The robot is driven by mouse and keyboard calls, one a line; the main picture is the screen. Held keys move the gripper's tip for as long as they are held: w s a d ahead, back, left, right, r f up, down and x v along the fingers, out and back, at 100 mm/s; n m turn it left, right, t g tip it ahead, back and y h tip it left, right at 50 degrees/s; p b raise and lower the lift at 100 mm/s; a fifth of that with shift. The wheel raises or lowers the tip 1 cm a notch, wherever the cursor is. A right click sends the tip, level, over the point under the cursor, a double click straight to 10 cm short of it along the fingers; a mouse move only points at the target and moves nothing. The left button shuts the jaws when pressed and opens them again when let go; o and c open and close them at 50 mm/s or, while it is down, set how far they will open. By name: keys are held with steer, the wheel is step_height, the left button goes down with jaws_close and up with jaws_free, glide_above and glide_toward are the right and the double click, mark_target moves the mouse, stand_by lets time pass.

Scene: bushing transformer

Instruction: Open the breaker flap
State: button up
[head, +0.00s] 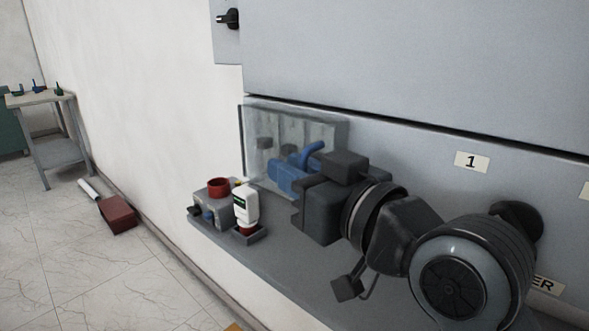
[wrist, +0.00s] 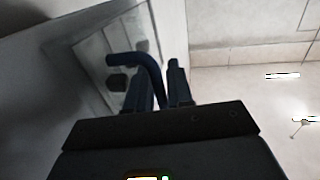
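The breaker flap appears to be the clear panel (head: 262,130) on the grey cabinet's lower front; dark fittings show through it. In the wrist view, the pale-framed panel (wrist: 130,32) is beyond my fingers at upper left. My gripper (head: 285,176) has blue fingers and is in front of the panel. In the wrist view, my gripper (wrist: 160,88) seems shut on a blue curved bar (wrist: 127,59), whose bent end points left toward the panel. The bar (head: 313,150) rises above the fingers in the head view. I cannot tell whether it touches the panel.
A grey ledge (head: 290,265) runs below the panel. On it stand a grey box with a red ring (head: 218,187) and a white bottle (head: 245,207). A rotary switch (head: 228,18) is at upper left. A side table (head: 45,98) and red box (head: 118,214) are farther left.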

jaws_close()
stand_by(0.3)
steer(key=shift+s, duration=0.1)
